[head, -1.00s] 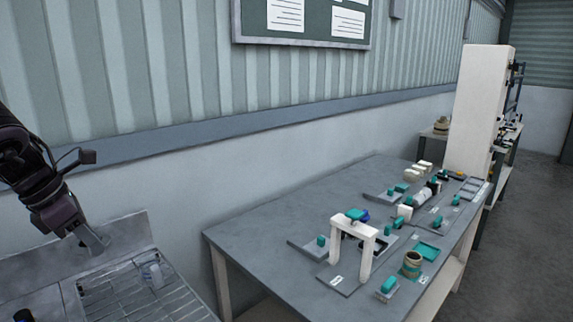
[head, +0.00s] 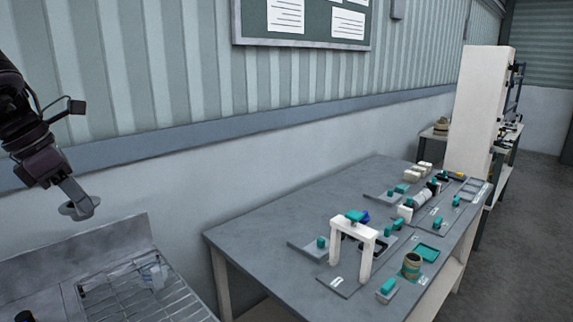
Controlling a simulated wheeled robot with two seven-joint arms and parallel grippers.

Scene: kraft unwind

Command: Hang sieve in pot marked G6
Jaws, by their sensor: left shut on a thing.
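My left gripper (head: 70,190) hangs at the left of the head view, above the wire rack. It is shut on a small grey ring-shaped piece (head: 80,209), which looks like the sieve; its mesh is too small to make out. The sieve is in the air, clear of the rack below. I cannot pick out a pot marked G6, as the labels are too small to read. My right gripper is not in view.
A wire rack (head: 128,297) in a grey bench lies at lower left, with a pale clear object (head: 154,274) on it. The long table (head: 262,243) holds a white arch (head: 352,232) and several teal-topped parts. A tall white cabinet (head: 478,110) stands behind. The table's left end is bare.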

